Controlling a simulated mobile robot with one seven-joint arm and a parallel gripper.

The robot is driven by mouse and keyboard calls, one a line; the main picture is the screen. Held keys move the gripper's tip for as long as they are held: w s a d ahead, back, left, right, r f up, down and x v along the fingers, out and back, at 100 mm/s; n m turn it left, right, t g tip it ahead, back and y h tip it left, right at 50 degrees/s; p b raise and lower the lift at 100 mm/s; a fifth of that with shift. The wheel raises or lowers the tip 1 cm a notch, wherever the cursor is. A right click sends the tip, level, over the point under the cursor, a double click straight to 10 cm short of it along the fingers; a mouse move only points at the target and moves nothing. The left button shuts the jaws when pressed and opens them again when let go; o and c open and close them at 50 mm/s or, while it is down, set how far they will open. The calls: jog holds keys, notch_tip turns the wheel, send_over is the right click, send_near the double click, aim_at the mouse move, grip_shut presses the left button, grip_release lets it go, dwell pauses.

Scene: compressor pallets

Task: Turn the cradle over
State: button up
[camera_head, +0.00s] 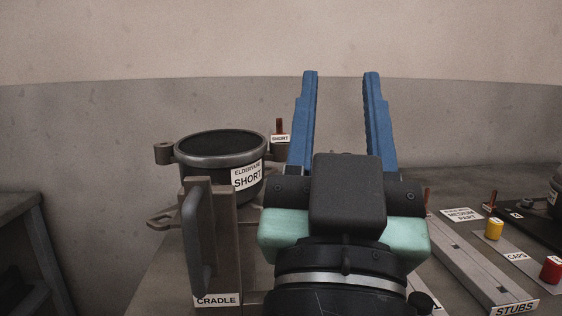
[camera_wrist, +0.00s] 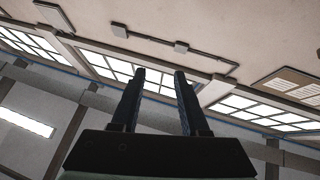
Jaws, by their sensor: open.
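The cradle (camera_head: 224,244) is a brown-grey upright block with a grey handle on its left side and a "CRADLE" label at its foot. It stands on the bench at the lower middle left in the head view. A dark round compressor part (camera_head: 215,150) labelled "SHORT" sits just behind it. My gripper (camera_head: 341,74) is open and empty, its blue fingers pointing up, to the right of the cradle and apart from it. In the wrist view my gripper (camera_wrist: 160,75) faces the ceiling, with nothing between the fingers. My arm hides part of the bench right of the cradle.
A red peg with a "SHORT" tag (camera_head: 280,138) stands behind the compressor part. At right are a long grey "STUBS" rail (camera_head: 470,265), a "MEDIUM PART" label (camera_head: 462,215), and a strip with yellow (camera_head: 494,229) and red caps (camera_head: 551,269). A wall closes the back.

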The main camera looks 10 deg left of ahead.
jog(key=w+a+r+g+y+p, duration=0.1)
jog(key=w+a+r+g+p, duration=0.35)
jog(key=p, duration=0.75)
jog(key=g+h+p, duration=0.1)
jog(key=g+p, duration=1.5)
jog(key=p, duration=2.2)
send_near(198, 253)
jog(key=shift+n, duration=0.3)
jog(key=x, duration=0.6)
jog(key=p+x, duration=0.1)
jog(key=x, duration=0.5)
jog(key=shift+w+a+p, duration=0.25)
jog(key=shift+p, duration=0.05)
grip_shut()
